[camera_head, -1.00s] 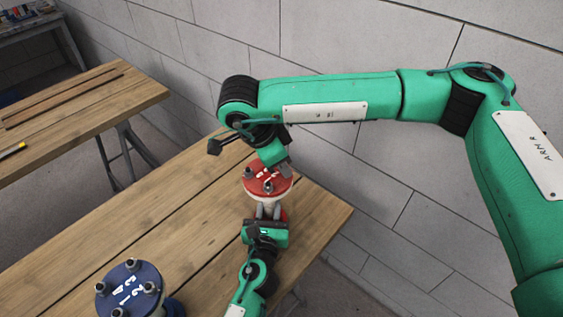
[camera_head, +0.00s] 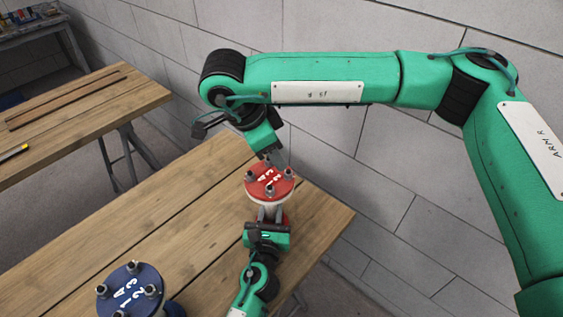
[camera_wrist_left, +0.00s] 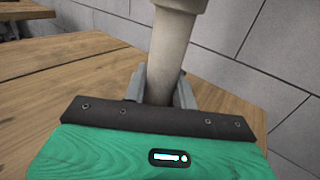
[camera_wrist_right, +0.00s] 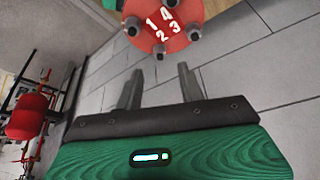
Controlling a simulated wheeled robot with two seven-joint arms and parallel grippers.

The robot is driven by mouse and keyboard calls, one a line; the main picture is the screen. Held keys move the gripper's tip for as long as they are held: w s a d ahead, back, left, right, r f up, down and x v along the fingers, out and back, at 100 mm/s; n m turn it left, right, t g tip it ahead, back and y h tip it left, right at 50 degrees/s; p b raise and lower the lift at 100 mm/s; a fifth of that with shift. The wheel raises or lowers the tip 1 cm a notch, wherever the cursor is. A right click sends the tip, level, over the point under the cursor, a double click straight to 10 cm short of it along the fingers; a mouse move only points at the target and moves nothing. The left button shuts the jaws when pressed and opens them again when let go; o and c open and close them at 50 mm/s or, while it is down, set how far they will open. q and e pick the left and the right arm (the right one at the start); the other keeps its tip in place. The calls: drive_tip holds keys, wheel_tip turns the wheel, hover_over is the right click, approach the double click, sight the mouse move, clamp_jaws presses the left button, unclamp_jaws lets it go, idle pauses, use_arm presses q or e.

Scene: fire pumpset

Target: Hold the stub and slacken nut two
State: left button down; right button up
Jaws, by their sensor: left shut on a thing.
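The stub is a cream pipe with a red round flange (camera_head: 268,184) on top, upright over the near table. The flange bears white numerals and several dark nuts on studs. In the right wrist view the nut beside numeral 2 (camera_wrist_right: 158,50) is the one closest to my right gripper. My left gripper (camera_head: 268,216) is shut around the stub's pipe (camera_wrist_left: 168,60) below the flange. My right gripper (camera_head: 277,158) is at the far edge of the flange. Its fingers (camera_wrist_right: 160,86) are apart with nothing between them. It partly hides the flange's far side in the head view.
A blue numbered flange (camera_head: 130,290) with nuts stands at the near left. The wooden table (camera_head: 190,205) is bare between the two flanges. A second table (camera_head: 75,110) holds dark strips. A grey block wall (camera_head: 400,170) is behind. Red equipment (camera_wrist_right: 28,112) shows in the right wrist view.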

use_arm(q)
drive_tip(key=shift+f, duration=0.1)
use_arm(e)
drive_tip(key=v, duration=0.6)
use_arm(q)
drive_tip(key=c, duration=1)
unclamp_jaws()
drive_tip(key=shift+c, duration=0.2)
